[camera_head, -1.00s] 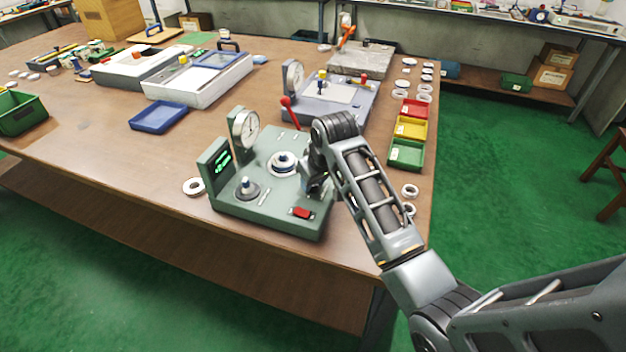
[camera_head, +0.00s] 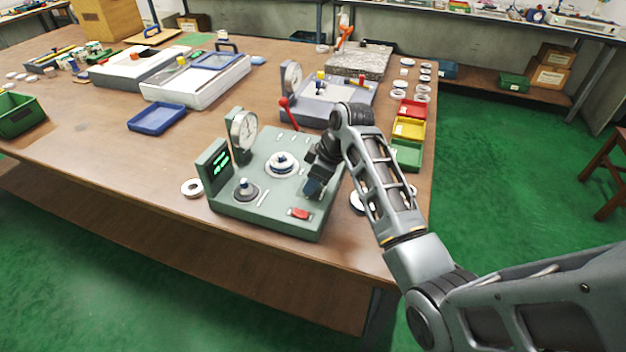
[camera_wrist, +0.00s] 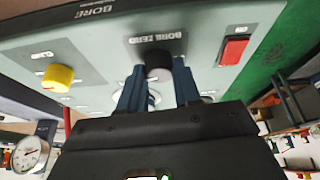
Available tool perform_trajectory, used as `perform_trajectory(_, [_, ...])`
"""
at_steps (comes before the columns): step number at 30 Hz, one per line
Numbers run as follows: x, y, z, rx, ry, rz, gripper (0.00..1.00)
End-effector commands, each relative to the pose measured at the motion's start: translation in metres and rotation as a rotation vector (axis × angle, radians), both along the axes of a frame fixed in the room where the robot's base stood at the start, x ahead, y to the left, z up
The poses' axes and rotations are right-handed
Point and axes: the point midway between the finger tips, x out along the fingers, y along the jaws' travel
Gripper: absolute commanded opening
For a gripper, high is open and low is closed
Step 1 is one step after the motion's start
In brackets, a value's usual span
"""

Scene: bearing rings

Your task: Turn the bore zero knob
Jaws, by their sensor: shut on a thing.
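The bore zero knob (camera_wrist: 158,62) is a dark round knob under the "BORE ZERO" label in the wrist view. It sits on the grey-green bore gauge (camera_head: 270,215) on the table. My gripper (camera_wrist: 158,85) has its two blue fingers on either side of the knob and is shut on it. In the head view my gripper (camera_head: 314,187) is at the right part of the gauge's top and hides the knob. The knob's pointer or angle cannot be made out.
A red rocker switch (camera_wrist: 235,50) lies beside the knob, and a yellow knob (camera_wrist: 58,77) is on the other side. The gauge also carries a dial (camera_head: 243,130), a green display (camera_head: 220,163) and a central ring seat (camera_head: 282,164). Coloured bins (camera_head: 408,128) stand to the right.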

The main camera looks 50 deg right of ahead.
Motion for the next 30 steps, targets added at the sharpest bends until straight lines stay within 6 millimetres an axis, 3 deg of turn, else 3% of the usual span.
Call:
perform_trajectory(15, [-0.0002, -0.0016, -0.0001, -0.002, 0.0, 0.015, 0.02])
perform_trajectory(16, [-0.0002, -0.0016, -0.0001, -0.002, 0.0, 0.015, 0.35])
perform_trajectory(23, [-0.0001, -0.001, 0.0001, -0.001, 0.0, 0.016, 0.57])
perform_trajectory(30, [-0.0001, -0.0007, 0.0005, 0.0, -0.001, 0.017, 0.57])
